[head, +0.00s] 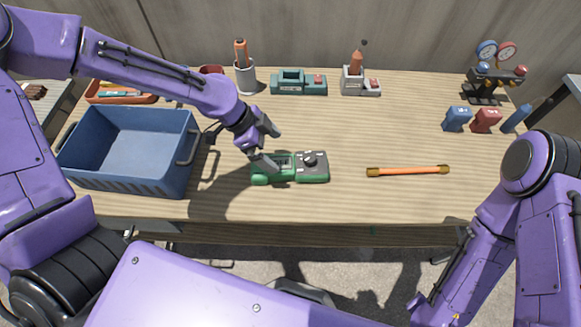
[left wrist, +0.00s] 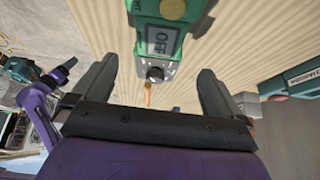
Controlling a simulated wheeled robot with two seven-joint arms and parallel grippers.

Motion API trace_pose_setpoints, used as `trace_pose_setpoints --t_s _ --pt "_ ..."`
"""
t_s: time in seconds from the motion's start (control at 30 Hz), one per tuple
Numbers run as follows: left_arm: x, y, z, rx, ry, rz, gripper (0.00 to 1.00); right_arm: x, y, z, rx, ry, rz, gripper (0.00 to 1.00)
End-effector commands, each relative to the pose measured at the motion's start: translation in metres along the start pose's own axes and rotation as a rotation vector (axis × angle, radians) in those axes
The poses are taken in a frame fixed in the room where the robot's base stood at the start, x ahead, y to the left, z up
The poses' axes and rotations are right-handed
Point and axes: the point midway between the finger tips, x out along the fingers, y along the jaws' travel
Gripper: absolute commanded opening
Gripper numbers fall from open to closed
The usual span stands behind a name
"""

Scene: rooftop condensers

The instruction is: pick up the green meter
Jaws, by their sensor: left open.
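The green meter (head: 290,167) lies on the wooden table in the head view, near the table's front middle, with a grey face and a black dial at its right end. My left gripper (head: 267,145) is open at the meter's left part, with its fingers close over it. In the left wrist view the meter (left wrist: 157,45) shows between and beyond the two open fingers (left wrist: 157,82), with its display and dial visible. I cannot tell whether a finger touches it. My right arm shows at the right, but its gripper is not visible.
A blue bin (head: 130,150) stands left of the meter. An orange rod with brass ends (head: 408,171) lies to the right. A green device (head: 298,83), a grey holder (head: 360,82) and a gauge set (head: 490,80) stand at the back. The table between is clear.

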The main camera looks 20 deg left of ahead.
Motion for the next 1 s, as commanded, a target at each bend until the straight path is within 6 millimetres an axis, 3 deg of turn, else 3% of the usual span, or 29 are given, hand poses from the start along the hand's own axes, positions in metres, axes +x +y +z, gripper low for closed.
trace_pose_setpoints --t_s 0.1,0.27,0.5,0.77,0.8,0.97,1.0 --pt "0.023 0.001 0.001 0.001 -0.004 0.004 1.00 0.000 0.000 0.000 0.000 0.000 0.000 0.43" --pt "0.040 0.001 0.000 0.000 -0.003 0.003 1.00 -0.002 0.000 -0.001 0.000 0.000 0.000 0.43" --pt "0.080 -0.001 -0.003 0.000 -0.002 0.003 1.00 -0.008 0.001 -0.004 0.000 0.000 0.000 0.43" --pt "0.087 -0.001 -0.003 0.000 -0.001 0.000 1.00 -0.008 0.001 -0.003 0.000 0.000 0.000 0.43" --pt "0.087 -0.001 -0.003 0.000 -0.001 0.000 0.97 -0.008 0.001 -0.003 0.000 0.000 0.000 0.43" --pt "0.087 -0.001 -0.003 0.000 -0.001 0.001 0.45 -0.008 0.001 -0.003 0.000 0.000 0.000 0.43" --pt "0.086 -0.002 -0.003 0.001 0.000 0.000 0.43 -0.008 0.001 -0.003 0.000 0.000 0.000 0.43"
